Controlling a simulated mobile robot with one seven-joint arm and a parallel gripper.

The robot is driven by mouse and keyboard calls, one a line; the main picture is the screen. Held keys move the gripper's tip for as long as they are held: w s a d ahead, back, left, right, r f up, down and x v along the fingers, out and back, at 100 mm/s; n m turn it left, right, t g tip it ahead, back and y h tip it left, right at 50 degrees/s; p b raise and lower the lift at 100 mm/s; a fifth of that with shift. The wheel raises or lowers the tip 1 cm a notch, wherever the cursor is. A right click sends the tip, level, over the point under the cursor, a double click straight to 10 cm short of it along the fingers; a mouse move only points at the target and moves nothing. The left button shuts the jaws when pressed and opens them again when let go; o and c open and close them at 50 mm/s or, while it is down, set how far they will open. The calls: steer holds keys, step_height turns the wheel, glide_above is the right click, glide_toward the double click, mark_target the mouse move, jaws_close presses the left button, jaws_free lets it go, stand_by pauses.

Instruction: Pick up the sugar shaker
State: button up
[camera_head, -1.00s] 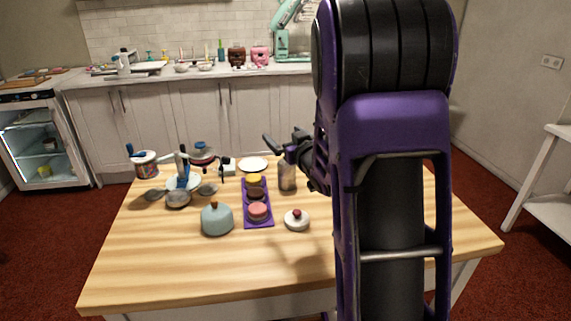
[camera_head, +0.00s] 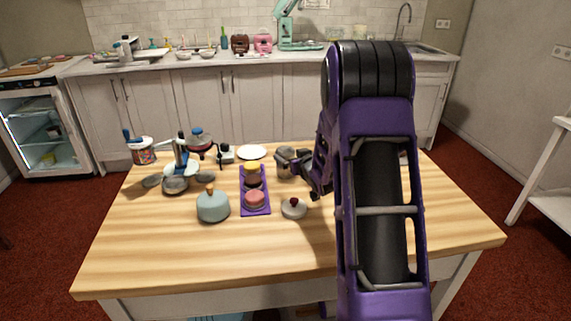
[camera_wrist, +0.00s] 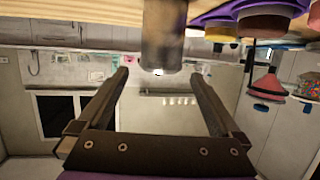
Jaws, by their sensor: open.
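The sugar shaker (camera_head: 284,170) is a greyish cylinder standing on the wooden table, right of the purple tray. My gripper (camera_head: 293,158) is close to it in the head view, and its dark fingers partly cover the shaker's upper part. In the wrist view the shaker (camera_wrist: 165,38) hangs from the top edge, as the picture is upside down. My gripper (camera_wrist: 160,76) is open there, its fingers spread wide to either side of the shaker's line. The shaker appears beyond the fingertips, with nothing held between them. Whether a finger touches it I cannot tell.
The purple tray (camera_head: 244,204) holds small cakes just left of the shaker. A blue-grey domed pot (camera_head: 213,206) stands further left. The table's front is clear.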

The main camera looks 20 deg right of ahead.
mark_target(289, 154)
steer(key=shift+x, duration=3.05)
steer(key=shift+c, duration=0.2)
steer(key=c, duration=1.5)
